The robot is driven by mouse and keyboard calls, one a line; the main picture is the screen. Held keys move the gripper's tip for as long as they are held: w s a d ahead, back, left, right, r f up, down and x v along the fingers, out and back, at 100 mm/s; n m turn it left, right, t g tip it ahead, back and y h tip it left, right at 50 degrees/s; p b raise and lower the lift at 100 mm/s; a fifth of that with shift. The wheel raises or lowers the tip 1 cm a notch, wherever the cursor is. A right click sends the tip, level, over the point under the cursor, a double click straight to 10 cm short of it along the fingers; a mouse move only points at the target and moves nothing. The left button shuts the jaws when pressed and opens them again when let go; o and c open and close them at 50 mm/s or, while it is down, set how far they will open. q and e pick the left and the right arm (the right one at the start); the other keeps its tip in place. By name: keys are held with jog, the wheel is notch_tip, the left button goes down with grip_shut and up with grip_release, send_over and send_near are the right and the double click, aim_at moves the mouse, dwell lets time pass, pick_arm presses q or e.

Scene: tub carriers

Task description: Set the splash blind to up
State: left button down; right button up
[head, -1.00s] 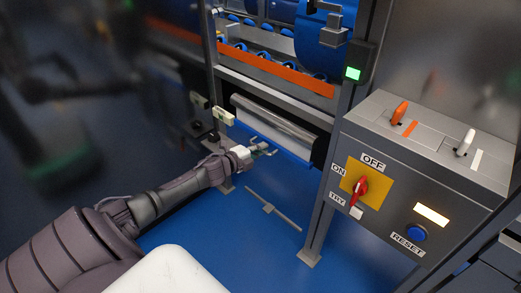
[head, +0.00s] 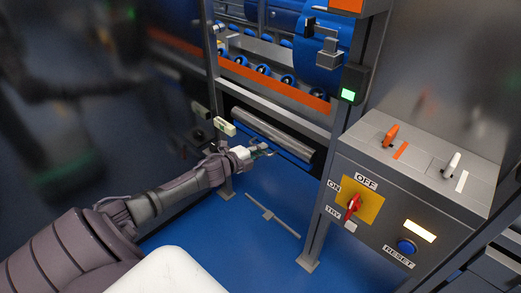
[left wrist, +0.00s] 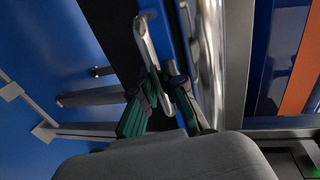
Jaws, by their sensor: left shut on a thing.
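The splash blind is a silver roll (head: 272,132) under the machine frame with a blue bottom bar (head: 290,153) close below it. A metal pull handle (left wrist: 148,45) on the bar shows in the left wrist view. My left gripper (head: 262,151) is at the bar, shut on this handle; its green-padded fingers (left wrist: 162,92) close around the handle's end. The fingers partly hide the grip point. My right gripper is not in view.
A grey control box (head: 390,205) with a red switch (head: 353,206), blue reset button (head: 406,246) and two levers stands at the right. A small cream block (head: 225,126) sits beside the blind's left end. The blue floor (head: 220,240) below is mostly clear.

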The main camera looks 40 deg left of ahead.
pick_arm(q)
jog(key=shift+w+r, duration=0.1)
jog(key=shift+r, duration=0.1)
jog(key=c, duration=1.2)
grip_release()
jog(key=shift+r, duration=0.1)
jog(key=v, duration=1.2)
